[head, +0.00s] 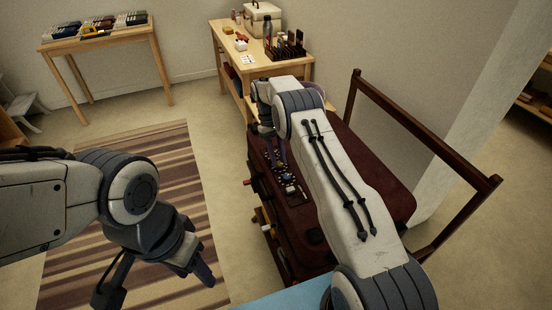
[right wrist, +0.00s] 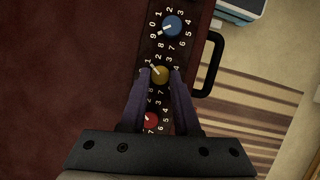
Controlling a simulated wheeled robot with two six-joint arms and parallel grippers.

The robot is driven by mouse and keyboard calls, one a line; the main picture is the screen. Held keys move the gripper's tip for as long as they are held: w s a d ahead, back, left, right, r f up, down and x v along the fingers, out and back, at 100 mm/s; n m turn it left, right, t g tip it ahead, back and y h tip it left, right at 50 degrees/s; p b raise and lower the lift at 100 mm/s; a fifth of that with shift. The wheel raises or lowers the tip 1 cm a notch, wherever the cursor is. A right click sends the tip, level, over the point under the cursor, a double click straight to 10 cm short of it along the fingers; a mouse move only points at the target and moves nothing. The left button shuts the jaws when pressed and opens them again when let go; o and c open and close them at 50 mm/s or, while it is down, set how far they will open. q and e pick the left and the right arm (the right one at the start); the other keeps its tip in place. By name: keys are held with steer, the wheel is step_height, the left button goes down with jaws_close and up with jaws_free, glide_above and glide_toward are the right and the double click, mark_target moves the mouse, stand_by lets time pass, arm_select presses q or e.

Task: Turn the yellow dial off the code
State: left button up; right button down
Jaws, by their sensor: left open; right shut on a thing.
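The dark red suitcase (head: 345,150) lies on a wooden rack, partly hidden behind my right arm. In the right wrist view, its black lock strip carries a blue dial (right wrist: 172,27), the yellow dial (right wrist: 159,75) and a red dial (right wrist: 151,120), with white digits around them. My right gripper (right wrist: 160,78) is shut on the yellow dial, one finger on each side. The white mark on the yellow dial points up and left, near a 1. My left gripper (head: 195,277) is open and empty, above the striped rug, left of the suitcase.
A black suitcase handle (right wrist: 213,65) stands out beside the lock strip. The striped rug (head: 160,180) lies left of the suitcase. A wooden table (head: 100,42) and a wooden bench (head: 228,55) with small items stand at the back. A dark wooden frame (head: 440,145) is at right.

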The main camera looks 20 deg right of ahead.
steer(key=shift+d, duration=0.25)
steer(key=c, duration=0.6)
jaws_free()
steer(key=shift+c, duration=0.2)
steer(key=shift+a, duration=0.1)
